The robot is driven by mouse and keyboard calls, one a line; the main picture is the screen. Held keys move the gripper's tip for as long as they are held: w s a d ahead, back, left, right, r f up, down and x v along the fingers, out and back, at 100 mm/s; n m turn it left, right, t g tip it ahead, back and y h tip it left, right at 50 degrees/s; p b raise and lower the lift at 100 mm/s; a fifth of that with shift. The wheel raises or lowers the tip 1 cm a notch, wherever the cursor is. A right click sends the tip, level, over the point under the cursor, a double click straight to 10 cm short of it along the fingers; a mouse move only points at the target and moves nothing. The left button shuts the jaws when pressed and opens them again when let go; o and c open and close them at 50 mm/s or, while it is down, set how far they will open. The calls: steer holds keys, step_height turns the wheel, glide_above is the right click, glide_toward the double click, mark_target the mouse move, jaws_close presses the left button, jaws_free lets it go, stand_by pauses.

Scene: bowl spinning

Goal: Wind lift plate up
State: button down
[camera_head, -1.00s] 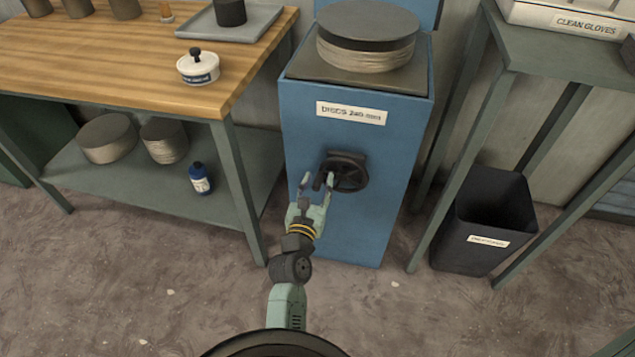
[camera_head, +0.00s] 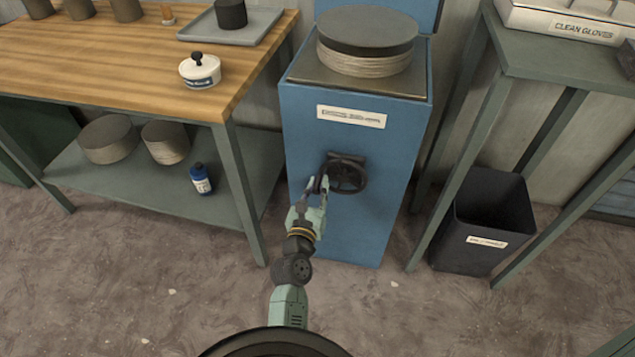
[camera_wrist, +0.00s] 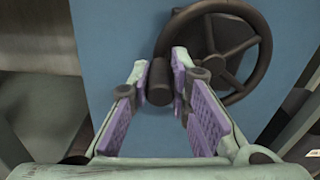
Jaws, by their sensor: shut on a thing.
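A dark handwheel (camera_head: 347,174) with spokes and a crank handle is on the front of the blue cabinet (camera_head: 352,225). It also shows in the wrist view (camera_wrist: 232,45). My gripper (camera_head: 318,184) is at the left side of the wheel, shut on the crank handle (camera_wrist: 160,83), which sits between the fingertips in the wrist view. The lift plate (camera_head: 358,79) is at the cabinet top and carries a stack of discs (camera_head: 366,59) with a dark upper disc. Part of the plate is hidden under the stack.
A wooden-topped bench (camera_head: 120,62) stands left, with a lidded white pot (camera_head: 200,72) and a tray (camera_head: 246,36). A blue bottle (camera_head: 201,179) is on its lower shelf. A grey table (camera_head: 560,60) and dark bin (camera_head: 487,220) stand right. Floor in front is open.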

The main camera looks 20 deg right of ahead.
steer(key=shift+f+n, duration=0.15)
steer(key=shift+n, duration=0.15)
steer(key=c, duration=1.5)
jaws_free()
step_height(320, 180, up, 10)
